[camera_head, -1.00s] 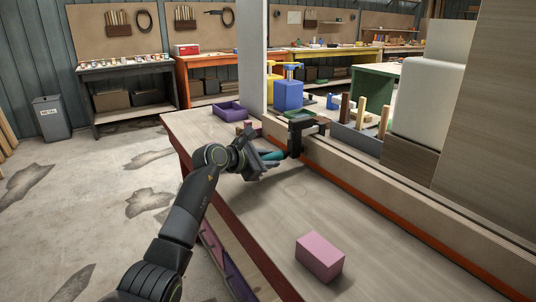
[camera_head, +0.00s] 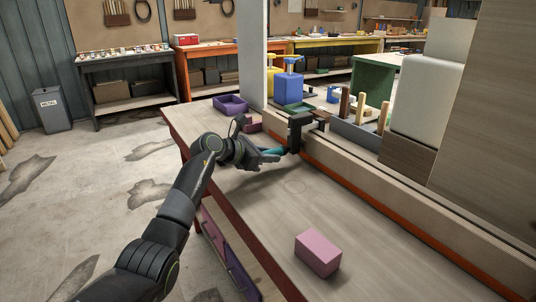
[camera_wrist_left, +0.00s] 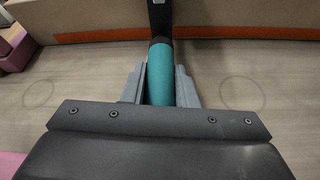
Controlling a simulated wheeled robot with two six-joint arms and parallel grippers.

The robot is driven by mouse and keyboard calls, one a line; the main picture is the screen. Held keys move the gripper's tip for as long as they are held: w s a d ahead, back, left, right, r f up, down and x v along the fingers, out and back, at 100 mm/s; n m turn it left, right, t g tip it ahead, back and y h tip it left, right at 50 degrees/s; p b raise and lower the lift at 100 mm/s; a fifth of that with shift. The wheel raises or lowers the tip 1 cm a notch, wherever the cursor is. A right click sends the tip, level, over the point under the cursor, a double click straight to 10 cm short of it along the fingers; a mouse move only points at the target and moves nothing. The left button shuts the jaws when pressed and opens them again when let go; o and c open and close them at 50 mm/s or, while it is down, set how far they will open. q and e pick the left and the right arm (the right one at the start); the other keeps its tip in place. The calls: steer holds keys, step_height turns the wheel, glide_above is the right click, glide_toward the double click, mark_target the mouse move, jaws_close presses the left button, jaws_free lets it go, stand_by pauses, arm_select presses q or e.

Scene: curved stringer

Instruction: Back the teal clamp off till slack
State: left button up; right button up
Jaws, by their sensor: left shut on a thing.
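The teal clamp has a black frame (camera_head: 296,130) set on the edge of the curved wooden stringer (camera_head: 352,181). Its teal handle (camera_head: 272,153) points toward my left gripper (camera_head: 262,156). In the left wrist view the teal handle (camera_wrist_left: 160,74) runs straight between the two grey fingers of my left gripper (camera_wrist_left: 160,88), which are shut on it. The black clamp bar (camera_wrist_left: 160,18) shows beyond the handle. The clamp's far jaw is partly hidden behind the stringer. My right gripper is in neither view.
A pink block (camera_head: 318,253) lies on the bench (camera_head: 262,205) at the front. A purple tray (camera_head: 230,104) sits at the back left. The bench between clamp and block is clear.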

arm_select(q)
steer(key=o, duration=1)
steer(key=shift+s+a, duration=0.1)
steer(key=shift+a, duration=0.05)
steer(key=v, duration=1.7)
steer(key=shift+s+r, duration=0.1)
